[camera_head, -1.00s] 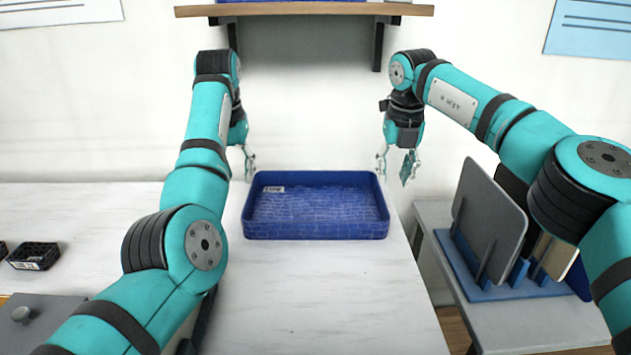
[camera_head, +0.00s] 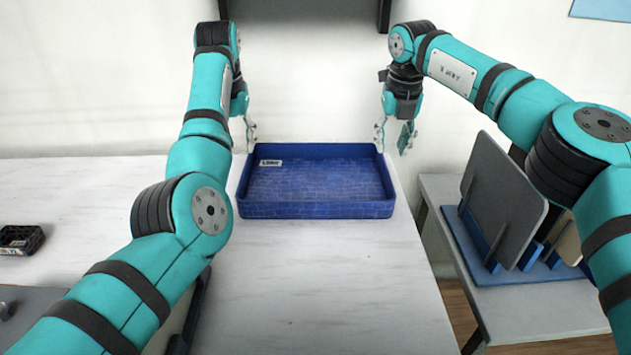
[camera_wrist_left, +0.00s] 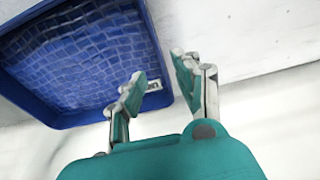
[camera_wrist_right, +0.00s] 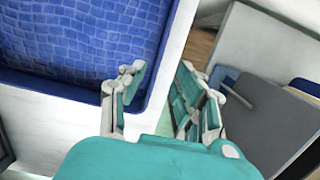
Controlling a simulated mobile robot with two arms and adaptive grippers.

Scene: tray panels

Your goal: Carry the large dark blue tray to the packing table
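The large dark blue tray (camera_head: 315,211) lies flat and empty on the white marbled tabletop, with a small white label at its far left inside corner. My left gripper (camera_head: 250,136) is at the tray's far left corner. In the left wrist view its fingers (camera_wrist_left: 163,82) are apart, one over the tray's inside and one outside the rim. My right gripper (camera_head: 392,138) is at the far right corner. In the right wrist view its fingers (camera_wrist_right: 160,88) are also apart, one on each side of the tray's rim. I see no contact.
A side table (camera_head: 530,311) at right carries a blue rack (camera_head: 472,252) with upright grey panels (camera_head: 503,200). A small black crate (camera_head: 20,240) is at far left. The wall is close behind the tray. The tabletop in front of the tray is clear.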

